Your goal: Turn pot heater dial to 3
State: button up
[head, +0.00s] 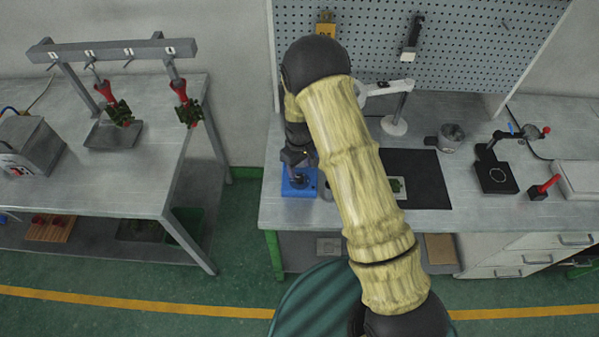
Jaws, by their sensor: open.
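My gripper (296,172) is dark and points down over a small blue device (299,187) at the left end of the right-hand workbench. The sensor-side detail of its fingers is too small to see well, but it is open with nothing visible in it. I cannot tell whether it touches the blue device. No numbered dial can be made out. A grey box-shaped machine (28,146) sits on the left table. I cannot tell for sure which of these is the pot heater.
My arm crosses the middle and hides part of the bench (480,218). A black mat (425,180), a white stand (394,124) and a black device (494,177) lie to the right. A rack (115,50) with red-handled tools stands left. Green floor separates the tables.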

aim_at(299, 177)
jog(key=shift+f+p, duration=0.5)
jog(key=shift+f, duration=2.05)
jog(key=c, duration=1)
jog(key=shift+o, duration=0.2)
